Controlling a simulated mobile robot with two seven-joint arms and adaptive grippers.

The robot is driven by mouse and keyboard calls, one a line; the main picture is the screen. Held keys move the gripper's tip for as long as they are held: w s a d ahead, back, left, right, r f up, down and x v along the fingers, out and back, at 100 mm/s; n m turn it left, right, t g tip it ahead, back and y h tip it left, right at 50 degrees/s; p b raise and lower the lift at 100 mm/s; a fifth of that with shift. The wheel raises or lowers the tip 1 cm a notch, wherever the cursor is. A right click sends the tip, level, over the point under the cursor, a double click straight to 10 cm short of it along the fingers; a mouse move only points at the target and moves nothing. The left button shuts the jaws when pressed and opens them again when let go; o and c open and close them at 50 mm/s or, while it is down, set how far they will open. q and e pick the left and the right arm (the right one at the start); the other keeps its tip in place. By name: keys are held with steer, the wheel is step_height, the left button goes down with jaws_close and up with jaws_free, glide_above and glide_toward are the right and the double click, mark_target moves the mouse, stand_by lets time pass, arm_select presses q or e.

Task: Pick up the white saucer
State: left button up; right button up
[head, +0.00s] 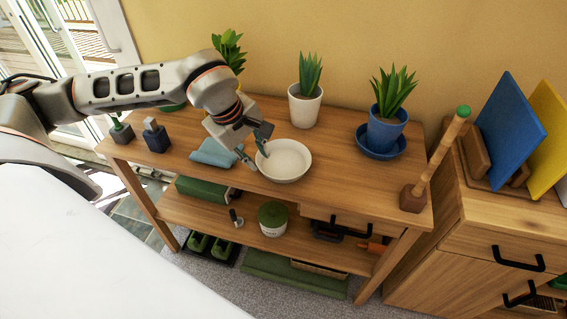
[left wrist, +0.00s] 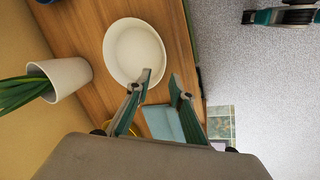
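The white saucer (head: 283,160) is a round, shallow, bowl-like dish lying upright on the wooden bench top. It also shows in the left wrist view (left wrist: 135,50). My left gripper (head: 257,157) is open at the saucer's left rim. In the left wrist view its fingers (left wrist: 160,76) are apart, one tip overlapping the rim and the other outside it. I cannot tell if they touch it. A dark and teal part at the top right of the left wrist view, cut off by the edge, looks like my right gripper (left wrist: 283,16).
A folded blue cloth (head: 213,152) lies under and beside my left gripper. A white pot (head: 304,107) and a blue pot (head: 384,132) with plants stand behind. A dark blue bottle (head: 156,137) is left. Bench top right of the saucer is clear.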

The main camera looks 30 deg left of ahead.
arm_select(q)
steer(key=x, duration=0.7)
steer(key=shift+s, duration=0.2)
jaws_close()
